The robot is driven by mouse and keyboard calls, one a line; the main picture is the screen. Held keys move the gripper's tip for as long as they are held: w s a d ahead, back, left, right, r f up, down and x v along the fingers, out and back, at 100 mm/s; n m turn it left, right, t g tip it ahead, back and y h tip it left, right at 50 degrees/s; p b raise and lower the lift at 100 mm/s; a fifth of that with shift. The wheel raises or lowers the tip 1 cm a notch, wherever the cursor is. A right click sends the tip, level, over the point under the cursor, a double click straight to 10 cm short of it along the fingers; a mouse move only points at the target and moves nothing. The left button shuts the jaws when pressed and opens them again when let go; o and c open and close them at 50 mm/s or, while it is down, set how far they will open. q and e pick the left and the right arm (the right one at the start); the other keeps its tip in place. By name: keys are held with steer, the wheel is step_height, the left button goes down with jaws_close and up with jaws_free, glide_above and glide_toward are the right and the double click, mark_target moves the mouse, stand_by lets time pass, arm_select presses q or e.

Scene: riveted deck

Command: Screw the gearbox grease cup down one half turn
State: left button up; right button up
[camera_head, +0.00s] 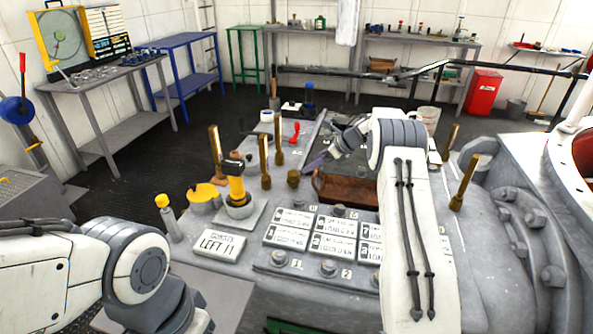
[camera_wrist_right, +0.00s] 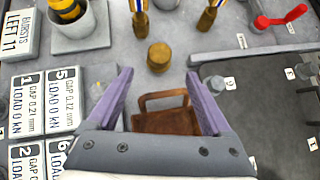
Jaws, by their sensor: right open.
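A short brass cap (camera_head: 293,178), which looks like the grease cup, stands upright on the grey deck among the taller brass-handled levers. It also shows in the right wrist view (camera_wrist_right: 159,57), just beyond the fingertips and roughly midway between them. My right gripper (camera_wrist_right: 160,78) is open, with its two purple fingers spread and nothing between them at the tips. In the head view my right gripper (camera_head: 322,160) is partly hidden by its own arm, a little right of the cap and apart from it. My left arm shows at the lower left, but its gripper is out of the picture.
A brown wooden tray (camera_head: 347,190) with a handle lies below my right gripper. Brass levers (camera_head: 264,160) stand close left of the cap. A yellow-and-black handled piece (camera_head: 236,180), label plates (camera_head: 290,227) and a red lever (camera_head: 295,132) are nearby.

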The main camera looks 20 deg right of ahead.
mark_target(294, 173)
steer(key=x, duration=0.9)
steer(key=shift+r, duration=0.1)
jaws_close()
steer(key=shift+r+p, duration=0.1)
steer(key=shift+p, duration=0.2)
steer(key=shift+a+m, duration=0.1)
steer(key=shift+m, duration=0.2)
